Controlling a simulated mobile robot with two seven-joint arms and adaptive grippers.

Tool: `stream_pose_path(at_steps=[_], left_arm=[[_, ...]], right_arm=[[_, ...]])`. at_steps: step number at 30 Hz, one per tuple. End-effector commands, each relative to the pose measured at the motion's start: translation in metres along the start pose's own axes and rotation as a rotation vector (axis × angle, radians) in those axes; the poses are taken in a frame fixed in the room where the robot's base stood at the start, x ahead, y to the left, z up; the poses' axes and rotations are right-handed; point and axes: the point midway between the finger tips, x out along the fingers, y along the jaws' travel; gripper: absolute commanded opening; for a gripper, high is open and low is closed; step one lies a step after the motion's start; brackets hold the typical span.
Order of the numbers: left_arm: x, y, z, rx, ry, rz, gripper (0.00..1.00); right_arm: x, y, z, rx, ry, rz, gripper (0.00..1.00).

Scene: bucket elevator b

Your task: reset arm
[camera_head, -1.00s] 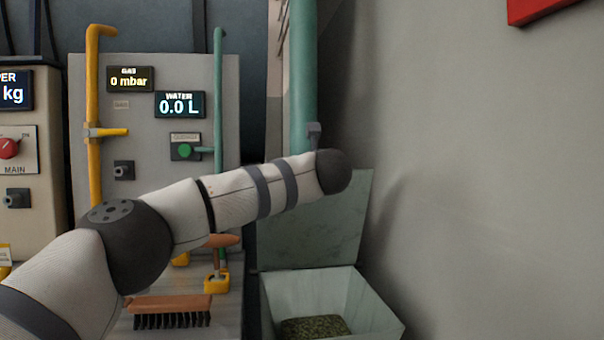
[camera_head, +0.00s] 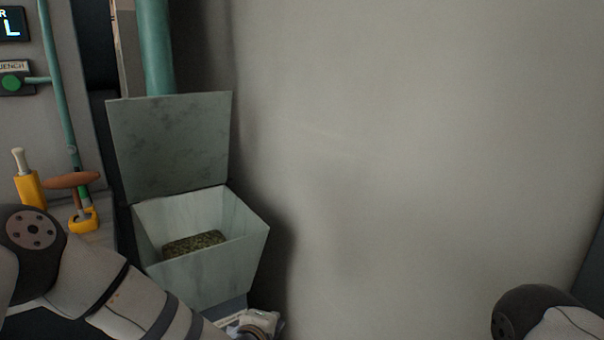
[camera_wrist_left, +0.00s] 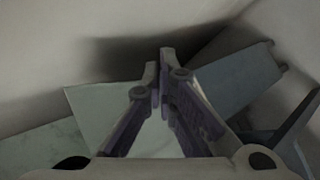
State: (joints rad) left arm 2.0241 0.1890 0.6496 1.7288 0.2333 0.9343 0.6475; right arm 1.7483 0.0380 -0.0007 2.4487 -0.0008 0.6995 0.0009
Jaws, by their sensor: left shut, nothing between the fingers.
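My left arm comes in from the lower left of the head view and runs down along the bottom edge. A light-coloured part by the bin's foot at the bottom edge looks like my left wrist or gripper, but its fingers cannot be made out there. In the left wrist view my left gripper (camera_wrist_left: 158,82) is shut, its fingertips together with nothing between them. A dark rounded joint of my right arm shows at the lower right of the head view. My right gripper is not in view.
An open grey-green bin (camera_head: 255,240) with a raised lid (camera_head: 170,145) holds dark granular material (camera_head: 194,244). A green pipe (camera_head: 155,45) stands behind it. A yellow tool holder (camera_head: 84,221) is at left. A bare wall (camera_head: 400,140) fills the right.

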Motion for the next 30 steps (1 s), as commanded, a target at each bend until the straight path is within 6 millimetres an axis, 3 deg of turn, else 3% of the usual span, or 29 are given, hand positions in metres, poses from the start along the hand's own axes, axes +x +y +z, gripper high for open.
stream_pose_path(at_steps=[1, 5, 6, 8, 9, 13, 16, 18, 20, 23, 30], left_arm=[[-0.014, -0.044, 0.01, 0.118, -0.05, -0.081, 0.0], [-0.067, -0.163, 0.022, 0.419, -0.207, -0.302, 0.0], [-0.089, -0.196, 0.022, 0.504, -0.262, -0.37, 0.0], [-0.126, -0.243, 0.019, 0.625, -0.351, -0.47, 0.0], [-0.154, -0.272, 0.015, 0.702, -0.415, -0.537, 0.0], [-0.249, -0.342, -0.005, 0.904, -0.627, -0.733, 0.0], [-0.309, -0.37, -0.02, 1.001, -0.764, -0.842, 0.0], [-0.338, -0.38, -0.027, 1.039, -0.831, -0.89, 0.0], [-0.353, -0.384, -0.031, 1.058, -0.866, -0.915, 0.0], [-0.362, -0.387, -0.033, 1.069, -0.89, -0.929, 0.0], [-0.361, -0.387, -0.033, 1.067, -0.887, -0.929, 0.0]], right_arm=[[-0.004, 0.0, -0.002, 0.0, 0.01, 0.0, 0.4], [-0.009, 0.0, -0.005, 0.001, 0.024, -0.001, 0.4], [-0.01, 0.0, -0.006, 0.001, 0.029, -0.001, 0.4], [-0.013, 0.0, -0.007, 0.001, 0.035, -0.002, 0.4], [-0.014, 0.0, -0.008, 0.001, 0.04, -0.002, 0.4], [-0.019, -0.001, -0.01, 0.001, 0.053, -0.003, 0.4], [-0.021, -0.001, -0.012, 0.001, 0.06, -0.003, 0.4], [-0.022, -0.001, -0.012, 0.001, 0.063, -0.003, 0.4], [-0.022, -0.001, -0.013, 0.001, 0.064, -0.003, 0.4], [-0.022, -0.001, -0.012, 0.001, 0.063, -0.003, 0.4], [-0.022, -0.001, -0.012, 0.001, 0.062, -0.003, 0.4]])
